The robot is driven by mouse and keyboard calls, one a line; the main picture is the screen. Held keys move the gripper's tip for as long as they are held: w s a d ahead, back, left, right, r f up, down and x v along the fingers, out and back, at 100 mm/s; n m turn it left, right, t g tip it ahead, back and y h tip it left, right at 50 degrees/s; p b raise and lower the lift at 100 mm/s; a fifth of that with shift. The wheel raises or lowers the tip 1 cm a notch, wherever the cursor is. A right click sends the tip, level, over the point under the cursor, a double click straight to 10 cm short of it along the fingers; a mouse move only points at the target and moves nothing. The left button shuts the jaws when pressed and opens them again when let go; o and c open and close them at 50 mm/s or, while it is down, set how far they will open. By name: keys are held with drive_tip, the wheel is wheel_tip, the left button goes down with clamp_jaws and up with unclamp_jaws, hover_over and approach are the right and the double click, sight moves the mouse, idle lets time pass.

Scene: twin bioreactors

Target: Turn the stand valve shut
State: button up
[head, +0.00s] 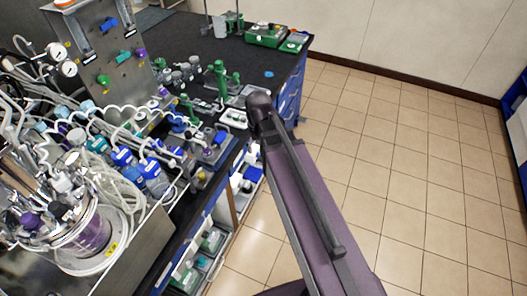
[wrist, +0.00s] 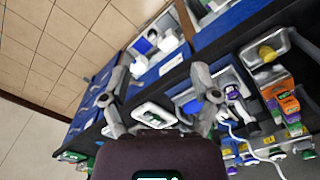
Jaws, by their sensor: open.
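A tall grey metal stand plate (head: 108,40) stands at the upper left in the head view, with coloured knobs on its face: a blue one (head: 109,24), a green one (head: 103,80) and a purple one (head: 140,53). I cannot tell which part is the stand valve. In the wrist view my gripper (wrist: 160,82) is open and empty, its two fingers spread wide above the edge of the dark bench. The stand plate is not clearly visible there. In the head view my arm hides the gripper.
A crowded bioreactor vessel (head: 92,232) with tubes and bottles fills the left. A green device (head: 266,35) sits on the far black bench (head: 190,40). A white-rimmed tray (wrist: 155,115) lies beyond the gripper's palm. Blue drawers line the bench; the tiled floor (head: 390,150) at right is clear.

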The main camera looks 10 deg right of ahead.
drive_tip(key=shift+s+d+f+m, duration=0.1)
drive_tip(key=shift+s+d+m, duration=0.2)
drive_tip(key=shift+s, duration=0.2)
drive_tip(key=shift+s+d+f+m, duration=0.1)
drive_tip(key=shift+s+d+m, duration=0.15)
drive_tip(key=shift+s, duration=0.25)
drive_tip(key=s, duration=0.1)
drive_tip(key=s+d+m, duration=0.1)
drive_tip(key=s, duration=0.1)
drive_tip(key=shift+d, duration=0.25)
idle(0.7)
